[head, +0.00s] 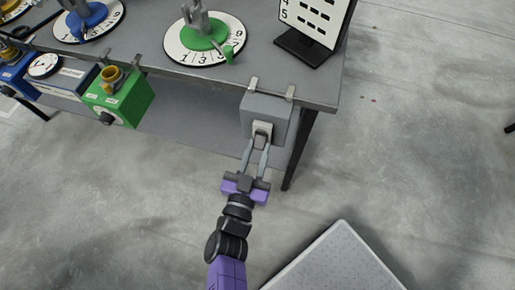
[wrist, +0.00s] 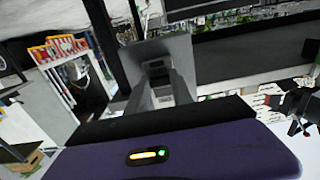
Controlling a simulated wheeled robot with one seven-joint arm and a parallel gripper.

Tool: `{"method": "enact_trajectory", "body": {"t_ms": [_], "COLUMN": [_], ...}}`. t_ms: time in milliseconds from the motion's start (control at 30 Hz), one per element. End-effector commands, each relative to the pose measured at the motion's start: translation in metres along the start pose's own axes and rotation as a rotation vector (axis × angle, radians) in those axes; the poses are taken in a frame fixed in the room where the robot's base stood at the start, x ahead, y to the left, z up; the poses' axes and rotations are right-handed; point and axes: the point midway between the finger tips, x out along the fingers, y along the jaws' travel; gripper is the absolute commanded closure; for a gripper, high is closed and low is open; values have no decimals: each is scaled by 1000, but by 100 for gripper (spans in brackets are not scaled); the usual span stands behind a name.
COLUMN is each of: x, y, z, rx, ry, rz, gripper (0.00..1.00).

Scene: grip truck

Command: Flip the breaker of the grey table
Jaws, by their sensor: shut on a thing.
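The grey breaker box (head: 266,106) hangs by two clips from the front edge of the grey table (head: 318,82), near its right corner. A pale switch plate with a dark toggle (head: 260,138) is on its front face. My gripper (head: 258,147) reaches up to this face, its fingers closed on the toggle. In the wrist view the box (wrist: 178,48) is straight ahead, and the gripper fingers (wrist: 158,84) converge at the toggle. The fingertips partly hide the toggle, so its exact position is hard to tell.
A green box (head: 132,100) and a blue box (head: 18,75) hang further left on the table edge. Numbered dials (head: 178,50) and a dark stand with a panel (head: 300,50) are on top. A table leg (head: 298,150) is right of the breaker. A pale slab (head: 335,265) is at lower right.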

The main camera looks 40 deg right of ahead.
Motion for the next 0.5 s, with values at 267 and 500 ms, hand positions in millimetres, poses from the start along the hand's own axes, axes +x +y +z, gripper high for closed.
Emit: {"method": "enact_trajectory", "body": {"t_ms": [267,500], "x": [-2,-3], "y": [1,1], "z": [-10,-20], "rx": [2,2], "ry": [-64,-193], "rz": [3,4], "gripper": [100,100]}}
